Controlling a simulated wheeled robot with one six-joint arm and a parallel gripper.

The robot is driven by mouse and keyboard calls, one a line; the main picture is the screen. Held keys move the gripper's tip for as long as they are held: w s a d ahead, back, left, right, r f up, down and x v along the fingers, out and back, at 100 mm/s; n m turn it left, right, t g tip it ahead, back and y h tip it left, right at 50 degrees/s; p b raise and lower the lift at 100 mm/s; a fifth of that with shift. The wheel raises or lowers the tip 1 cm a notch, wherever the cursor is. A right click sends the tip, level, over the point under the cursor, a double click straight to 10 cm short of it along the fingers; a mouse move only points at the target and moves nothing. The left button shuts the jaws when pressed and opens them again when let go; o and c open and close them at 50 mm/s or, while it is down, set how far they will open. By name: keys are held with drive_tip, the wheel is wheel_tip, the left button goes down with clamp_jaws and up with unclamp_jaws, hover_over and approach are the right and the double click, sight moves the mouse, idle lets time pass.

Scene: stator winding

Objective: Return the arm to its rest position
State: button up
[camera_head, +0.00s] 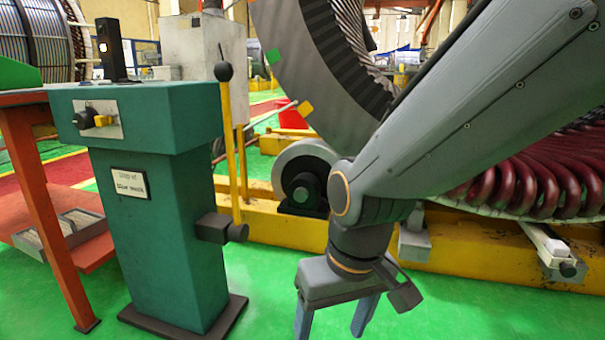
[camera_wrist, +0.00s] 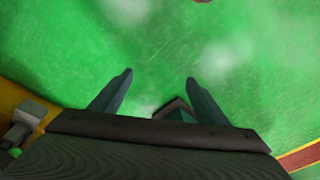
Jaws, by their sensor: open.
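My gripper (camera_head: 335,316) hangs at the lower middle of the head view, pointing down over the green floor. Its two blue-grey fingers are apart with nothing between them. My grey arm comes in from the upper right of the head view and bends down at the wrist joint.
A teal pedestal (camera_head: 160,215) with a knob and a side lever stands left of my gripper. A yellow beam (camera_head: 465,248) runs behind it, below the large stator (camera_head: 325,60) and dark red coils (camera_head: 520,180). An orange table frame (camera_head: 45,210) is at far left. Green floor (camera_head: 440,310) is clear at lower right.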

drive_tip(key=s+a+r+n+g+p, duration=0.1)
drive_tip(key=s+a+r+n+p, duration=0.25)
drive_tip(key=s+a+r, duration=0.4)
drive_tip(key=d+r+m+p, duration=0.2)
drive_tip(key=d+r+p, duration=0.5)
drive_tip(key=p, duration=0.5)
drive_tip(key=s+d+r+m+h+p, duration=0.1)
drive_tip(key=d+r+m+p, duration=0.2)
drive_tip(key=d+r+p, duration=0.5)
drive_tip(key=s+d+r+m+p, duration=0.1)
drive_tip(key=d+r+p, duration=0.6)
drive_tip(key=r+p, duration=0.7)
drive_tip(key=m+p, duration=0.1)
drive_tip(key=p, duration=0.3)
drive_tip(key=shift+d+r, duration=0.15)
